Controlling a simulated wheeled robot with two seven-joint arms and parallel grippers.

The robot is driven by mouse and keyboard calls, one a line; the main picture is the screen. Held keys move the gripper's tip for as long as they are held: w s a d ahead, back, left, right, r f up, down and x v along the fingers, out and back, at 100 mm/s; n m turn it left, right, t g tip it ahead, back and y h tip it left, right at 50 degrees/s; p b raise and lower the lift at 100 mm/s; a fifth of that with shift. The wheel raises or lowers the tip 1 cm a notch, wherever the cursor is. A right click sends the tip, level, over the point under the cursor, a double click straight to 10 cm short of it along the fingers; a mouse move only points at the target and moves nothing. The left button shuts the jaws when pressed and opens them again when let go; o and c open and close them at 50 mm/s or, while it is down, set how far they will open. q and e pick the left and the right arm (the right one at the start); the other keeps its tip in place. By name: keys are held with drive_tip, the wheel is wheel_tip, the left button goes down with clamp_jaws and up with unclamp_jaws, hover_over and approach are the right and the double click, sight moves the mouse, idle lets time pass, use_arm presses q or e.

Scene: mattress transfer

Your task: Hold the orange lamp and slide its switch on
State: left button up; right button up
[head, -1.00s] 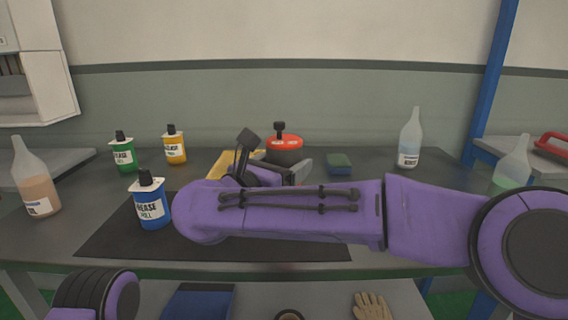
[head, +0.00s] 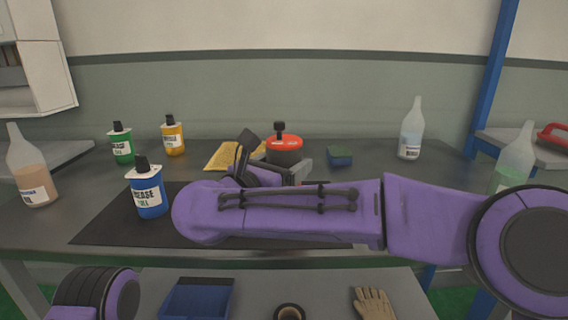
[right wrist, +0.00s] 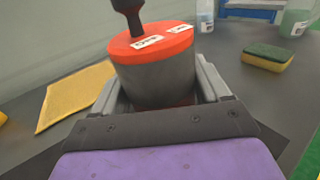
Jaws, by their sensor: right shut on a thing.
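The orange lamp (head: 284,156) is a squat dark cylinder with an orange-red top, white labels and a black stalk or knob. It stands upright beyond my right forearm in the head view. In the right wrist view the lamp (right wrist: 158,78) fills the space between the grey fingers. My right gripper (right wrist: 160,92) is shut on its sides. My forearm hides much of this gripper in the head view. I cannot tell a separate switch or its position. My left gripper is out of view; only purple arm parts show at lower left.
A yellow cloth (head: 222,156) lies left of the lamp and a green-yellow sponge (head: 340,156) right of it. Blue (head: 148,194), green (head: 121,146) and yellow (head: 173,138) bottles stand left. A clear bottle (head: 411,136) stands right. A black mat (head: 110,222) lies in front.

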drive_tip(key=shift+f+b, duration=1.9)
drive_tip(key=shift+f, duration=0.35)
drive_tip(key=shift+r, duration=0.1)
